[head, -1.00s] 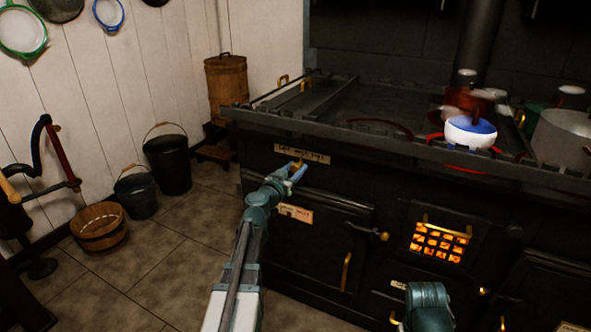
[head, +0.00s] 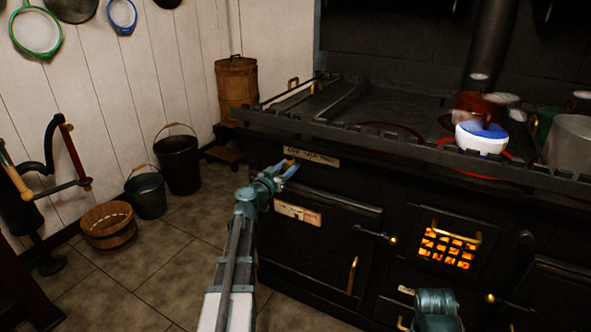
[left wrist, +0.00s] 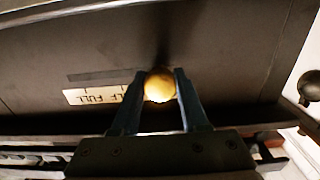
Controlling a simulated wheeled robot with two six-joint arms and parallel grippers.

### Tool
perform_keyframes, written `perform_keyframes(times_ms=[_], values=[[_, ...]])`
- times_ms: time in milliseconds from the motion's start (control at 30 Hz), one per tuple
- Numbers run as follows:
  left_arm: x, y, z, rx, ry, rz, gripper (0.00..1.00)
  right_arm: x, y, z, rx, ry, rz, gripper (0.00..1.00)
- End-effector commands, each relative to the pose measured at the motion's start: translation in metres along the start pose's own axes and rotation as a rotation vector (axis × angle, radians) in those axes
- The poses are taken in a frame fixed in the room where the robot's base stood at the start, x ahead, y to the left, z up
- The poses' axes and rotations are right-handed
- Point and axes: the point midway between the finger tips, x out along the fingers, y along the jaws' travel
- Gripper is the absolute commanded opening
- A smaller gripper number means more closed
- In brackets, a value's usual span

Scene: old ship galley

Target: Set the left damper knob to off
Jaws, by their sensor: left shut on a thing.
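The left damper knob (head: 289,163) is a small brass ball on the black stove's front, at the left end of its pale label plate (head: 318,159). In the left wrist view the knob (left wrist: 159,86) sits between the two fingers, beside the label (left wrist: 92,95), whose readable part shows about "LF FULL". A dark slot (left wrist: 102,75) runs alongside the label. My left gripper (head: 284,172) is shut on the knob, which it partly hides in the head view. My right gripper is out of sight; only a teal part of my right arm shows at the bottom.
The stove top's rail (head: 400,146) runs above the knob. A blue and white pot (head: 481,138) stands on a red ring at the right. A grate (head: 447,248) glows below. Buckets (head: 178,160) and a wooden tub (head: 108,226) stand on the floor at the left.

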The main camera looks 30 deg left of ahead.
Motion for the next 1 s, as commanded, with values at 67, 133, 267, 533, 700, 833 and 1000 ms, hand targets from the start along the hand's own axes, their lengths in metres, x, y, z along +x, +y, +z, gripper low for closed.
perform_keyframes(times_ms=[67, 133, 267, 533, 700, 833, 1000], values=[[0.0, -0.005, 0.0, 0.0, 0.0, -0.011, 0.0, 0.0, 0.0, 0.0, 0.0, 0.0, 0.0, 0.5], [0.0, -0.006, 0.0, -0.001, 0.0, -0.013, 0.0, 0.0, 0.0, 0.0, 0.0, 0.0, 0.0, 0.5], [0.0, -0.006, 0.0, -0.001, 0.001, -0.014, 0.53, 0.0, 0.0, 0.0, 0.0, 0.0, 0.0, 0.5], [0.0, -0.004, 0.0, 0.0, 0.0, -0.009, 0.73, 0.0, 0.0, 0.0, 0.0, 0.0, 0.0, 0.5], [-0.004, -0.003, 0.0, 0.0, 0.0, -0.009, 0.73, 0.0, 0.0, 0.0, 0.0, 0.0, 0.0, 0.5], [-0.023, -0.002, 0.0, 0.0, 0.0, -0.009, 0.73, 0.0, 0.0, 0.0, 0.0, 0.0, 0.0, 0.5], [-0.061, -0.001, 0.0, 0.0, 0.0, -0.011, 0.73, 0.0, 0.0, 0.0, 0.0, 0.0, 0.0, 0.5]])
